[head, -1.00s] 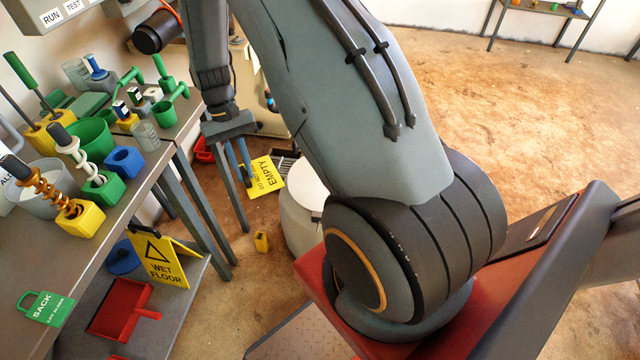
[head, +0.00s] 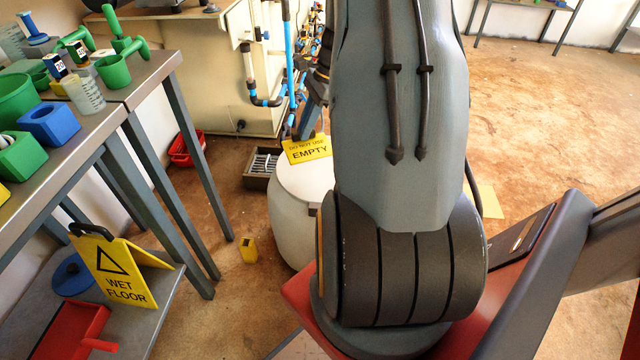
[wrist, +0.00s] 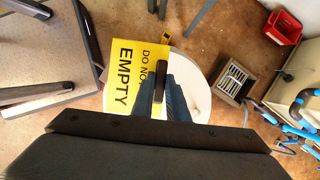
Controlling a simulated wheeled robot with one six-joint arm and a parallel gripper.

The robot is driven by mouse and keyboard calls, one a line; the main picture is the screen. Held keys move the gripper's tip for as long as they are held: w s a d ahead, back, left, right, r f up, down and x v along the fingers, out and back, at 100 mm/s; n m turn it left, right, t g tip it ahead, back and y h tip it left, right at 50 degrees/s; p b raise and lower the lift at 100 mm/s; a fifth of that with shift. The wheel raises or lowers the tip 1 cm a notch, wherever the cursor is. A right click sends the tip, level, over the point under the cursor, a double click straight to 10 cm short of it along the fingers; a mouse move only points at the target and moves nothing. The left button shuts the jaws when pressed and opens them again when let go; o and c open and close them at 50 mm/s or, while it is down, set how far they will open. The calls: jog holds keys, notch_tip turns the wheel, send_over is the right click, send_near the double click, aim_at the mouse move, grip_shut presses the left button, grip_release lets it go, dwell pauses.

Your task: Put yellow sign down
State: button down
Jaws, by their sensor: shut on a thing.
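The yellow sign reading "DO NOT USE EMPTY" (head: 308,150) shows in the head view at the back edge of a white drum's top (head: 306,178). In the wrist view the sign (wrist: 122,80) has its black grip between the fingers of my gripper (wrist: 160,88), which is shut on it. The drum's pale top (wrist: 192,85) lies beneath the sign there. I cannot tell whether the sign touches the drum. In the head view my arm hides much of the gripper and part of the drum.
A workbench (head: 150,75) with green and blue parts stands left. A yellow wet floor sign (head: 118,270) and a red dustpan (head: 72,330) are on a lower shelf. A grey crate (head: 262,165), a red bin (head: 186,148) and blue pipes (head: 266,98) are near the drum.

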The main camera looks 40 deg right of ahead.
jog(key=s+d+f+m+t+h+b, duration=0.1)
jog(key=s+d+f+m+t+b, duration=0.15)
jog(key=d+m+b, duration=0.35)
jog(key=shift+n+g, duration=0.3)
jog(key=shift+g, duration=0.15)
jog(key=f, duration=0.3)
jog(key=d+f, duration=0.1)
jog(key=f, duration=0.3)
jog(key=w+f+b, duration=0.1)
jog(key=f, duration=0.2)
jog(key=shift+d+f, duration=0.2)
jog(key=shift+f, duration=0.05)
jog(key=shift+f, duration=0.15)
jog(key=c, duration=1.7)
grip_release()
jog(key=shift+c, duration=0.2)
jog(key=p+v, duration=0.3)
jog(key=v, duration=0.9)
jog(key=shift+a, duration=0.2)
jog(key=shift+r, duration=0.25)
